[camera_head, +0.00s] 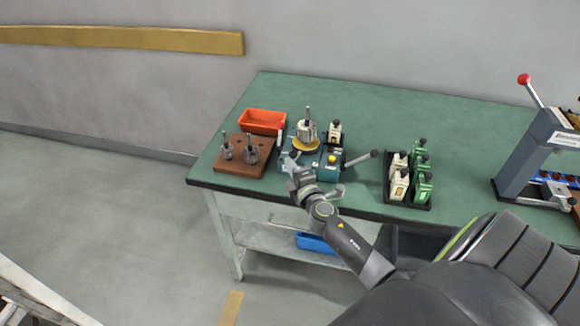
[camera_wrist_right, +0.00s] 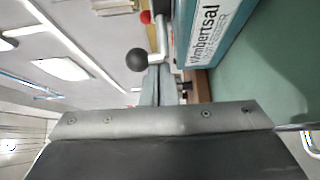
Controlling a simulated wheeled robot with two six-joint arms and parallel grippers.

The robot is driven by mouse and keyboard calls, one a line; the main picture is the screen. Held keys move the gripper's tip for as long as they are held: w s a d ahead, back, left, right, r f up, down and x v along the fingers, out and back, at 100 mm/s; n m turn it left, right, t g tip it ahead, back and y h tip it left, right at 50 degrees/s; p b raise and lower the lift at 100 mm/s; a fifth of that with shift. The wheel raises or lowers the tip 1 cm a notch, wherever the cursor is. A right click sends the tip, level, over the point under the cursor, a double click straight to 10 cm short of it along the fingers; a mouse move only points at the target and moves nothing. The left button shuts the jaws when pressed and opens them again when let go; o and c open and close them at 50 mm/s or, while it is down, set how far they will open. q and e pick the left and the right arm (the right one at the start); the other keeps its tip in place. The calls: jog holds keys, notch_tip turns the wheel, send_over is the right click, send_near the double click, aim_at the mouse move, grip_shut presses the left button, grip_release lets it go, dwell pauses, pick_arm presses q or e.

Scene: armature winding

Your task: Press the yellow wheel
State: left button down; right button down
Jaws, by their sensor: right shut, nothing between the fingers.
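The yellow wheel (camera_head: 305,145) is a flat disc on the small winding machine (camera_head: 297,164), under a silver upright part with a shaft (camera_head: 307,127). A round yellow knob (camera_head: 332,158) sits on the machine's blue-green block to its right. My right gripper (camera_head: 291,164) is shut and empty at the machine's front left, in front of and below the wheel; contact with the machine cannot be told. In the right wrist view a blue and white lettered block (camera_wrist_right: 212,32) and a black ball knob (camera_wrist_right: 137,60) show, but the wheel is not recognisable. My left gripper is not in view.
A brown block with metal parts (camera_head: 232,168) and an orange tray (camera_head: 262,121) lie left of the machine. A black lever (camera_head: 360,158) sticks out right. A rack of white and green pieces (camera_head: 409,205) and a red-knobbed press (camera_head: 530,140) stand farther right. The table's back (camera_head: 390,110) is clear.

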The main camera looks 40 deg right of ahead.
jog(key=shift+s+d+y, duration=0.15)
jog(key=shift+y, duration=0.15)
jog(key=shift+s+d+f+n+y+b, duration=0.1)
jog(key=shift+s+d+n+y+b, duration=0.2)
jog(key=shift+n+y+b, duration=0.25)
jog(key=shift+s+d+n+y+b, duration=0.2)
jog(key=shift+s+n+y+b, duration=0.1)
jog(key=shift+s+n+y, duration=0.25)
jog(key=y+b, duration=0.1)
jog(key=s+d+n+y+b, duration=0.1)
jog(key=y, duration=0.1)
jog(key=shift+d+n, duration=0.15)
jog(key=shift+n, duration=0.15)
jog(key=shift+s+d+n+y+b, duration=0.1)
jog(key=shift+d+n+y+b, duration=0.15)
jog(key=shift+y+b, duration=0.35)
jog(key=shift+s+d+n+y+b, duration=0.35)
jog(key=shift+n+y, duration=0.2)
jog(key=shift+y, duration=0.15)
jog(key=shift+a, duration=0.1)
